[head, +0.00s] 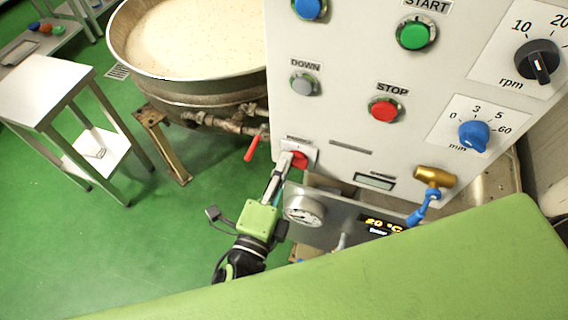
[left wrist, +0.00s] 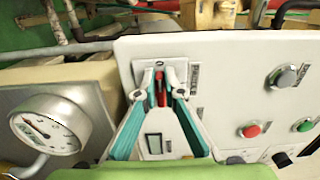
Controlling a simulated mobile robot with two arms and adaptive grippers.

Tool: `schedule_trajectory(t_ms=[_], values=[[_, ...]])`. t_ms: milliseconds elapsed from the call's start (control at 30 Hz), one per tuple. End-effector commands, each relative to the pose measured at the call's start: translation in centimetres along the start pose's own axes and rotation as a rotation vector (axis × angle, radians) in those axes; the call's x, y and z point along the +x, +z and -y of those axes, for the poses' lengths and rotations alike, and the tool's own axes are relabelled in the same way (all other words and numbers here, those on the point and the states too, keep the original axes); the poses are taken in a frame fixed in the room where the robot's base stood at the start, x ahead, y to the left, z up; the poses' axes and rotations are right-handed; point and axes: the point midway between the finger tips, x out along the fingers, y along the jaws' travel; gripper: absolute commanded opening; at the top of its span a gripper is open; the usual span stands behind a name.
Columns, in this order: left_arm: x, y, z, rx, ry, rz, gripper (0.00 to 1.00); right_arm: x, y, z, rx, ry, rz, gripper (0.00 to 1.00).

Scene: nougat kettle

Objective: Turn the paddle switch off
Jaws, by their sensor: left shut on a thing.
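The paddle switch is a red rotary handle (head: 299,159) on a small light plate at the lower left of the white control panel (head: 345,110). My left gripper (head: 288,165) reaches up to it from below and is shut on the red handle. In the left wrist view the two fingertips (left wrist: 161,88) close around the red handle (left wrist: 160,87) from both sides. The label beside the plate is too small to read in the head view. My right gripper is not in view.
A pressure gauge (head: 304,210) sits just below and right of my left gripper. A red-handled valve (head: 256,143) sticks out to the left. The kettle (head: 190,45) stands behind. A steel table (head: 45,88) is at the far left. Green floor (head: 90,250) is free.

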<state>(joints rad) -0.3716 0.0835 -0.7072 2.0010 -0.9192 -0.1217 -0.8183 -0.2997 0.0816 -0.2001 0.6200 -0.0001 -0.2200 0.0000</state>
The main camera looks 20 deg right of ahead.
Motion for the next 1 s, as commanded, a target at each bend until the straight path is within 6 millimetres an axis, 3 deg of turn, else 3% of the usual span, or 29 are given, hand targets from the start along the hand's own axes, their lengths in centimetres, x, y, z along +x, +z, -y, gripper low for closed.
schedule_trajectory(t_ms=[67,100,133,167,567,1000], values=[[0.0,0.0,-0.1,-0.003,0.002,0.0,0.0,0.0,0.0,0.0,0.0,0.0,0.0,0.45],[0.0,0.0,-0.1,-0.003,0.002,0.0,0.17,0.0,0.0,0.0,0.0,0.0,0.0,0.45],[0.0,0.0,-0.1,-0.003,0.002,0.0,0.24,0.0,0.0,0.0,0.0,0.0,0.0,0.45],[0.0,0.0,-0.1,-0.002,0.002,0.0,0.26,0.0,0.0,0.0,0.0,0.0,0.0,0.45],[-0.4,0.0,-0.1,-0.001,0.002,0.0,0.26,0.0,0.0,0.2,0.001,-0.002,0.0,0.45],[-6.7,-0.1,-0.2,-0.004,0.006,0.001,0.26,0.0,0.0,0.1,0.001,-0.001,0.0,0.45]])
